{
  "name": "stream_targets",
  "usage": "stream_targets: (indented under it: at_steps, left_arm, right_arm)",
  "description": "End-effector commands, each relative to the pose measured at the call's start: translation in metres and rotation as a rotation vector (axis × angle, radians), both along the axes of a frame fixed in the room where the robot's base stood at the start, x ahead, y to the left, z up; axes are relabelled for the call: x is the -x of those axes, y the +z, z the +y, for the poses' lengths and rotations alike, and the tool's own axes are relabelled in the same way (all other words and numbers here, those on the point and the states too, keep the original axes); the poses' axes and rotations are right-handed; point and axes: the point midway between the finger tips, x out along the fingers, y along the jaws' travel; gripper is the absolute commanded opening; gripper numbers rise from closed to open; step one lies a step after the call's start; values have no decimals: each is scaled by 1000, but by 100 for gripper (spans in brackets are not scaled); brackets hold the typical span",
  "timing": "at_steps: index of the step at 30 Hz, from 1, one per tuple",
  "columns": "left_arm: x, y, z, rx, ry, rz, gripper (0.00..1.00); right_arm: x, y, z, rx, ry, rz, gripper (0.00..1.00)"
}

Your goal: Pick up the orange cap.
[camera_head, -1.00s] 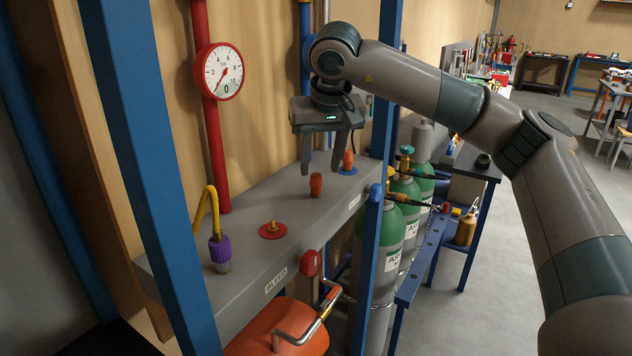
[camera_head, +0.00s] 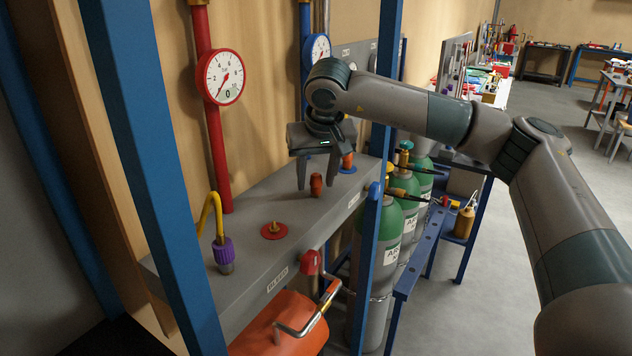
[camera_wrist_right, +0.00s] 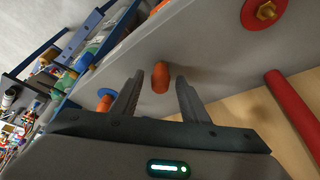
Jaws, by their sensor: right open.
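An orange cap (camera_head: 316,184) stands upright on the grey shelf (camera_head: 262,208). In the right wrist view the cap (camera_wrist_right: 160,76) shows between the two fingers, slightly beyond their tips. My right gripper (camera_head: 317,187) is open and points down at the cap, with a finger to either side in the picture. I cannot tell whether a finger touches it. A second orange piece (camera_head: 348,160) sits on a blue disc behind the gripper, partly hidden by it. My left gripper is not in view.
A red disc with a brass fitting (camera_head: 274,230) and a purple connector on a yellow hose (camera_head: 223,250) are on the shelf at left. A blue post (camera_head: 378,170) stands just right of the gripper. A red pipe with a gauge (camera_head: 221,77) rises behind.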

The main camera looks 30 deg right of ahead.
Motion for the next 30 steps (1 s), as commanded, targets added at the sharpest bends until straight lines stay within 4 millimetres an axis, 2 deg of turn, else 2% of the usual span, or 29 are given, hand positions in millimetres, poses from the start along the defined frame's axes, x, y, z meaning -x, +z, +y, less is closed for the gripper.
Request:
stream_targets:
  at_steps: [2,6,7,22,26,30]
  left_arm:
    - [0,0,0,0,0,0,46]
    - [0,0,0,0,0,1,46]
    - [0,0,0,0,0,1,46]
    - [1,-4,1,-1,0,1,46]
    - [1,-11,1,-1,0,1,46]
    - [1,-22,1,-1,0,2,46]
  right_arm:
    - [0,0,0,0,0,0,39]
    - [0,0,0,0,0,0,5]
    - [0,0,0,0,0,0,1]
    - [0,5,0,0,0,-2,0]
    - [-1,14,0,0,0,-2,0]
    - [-1,34,1,-2,-1,-5,0]
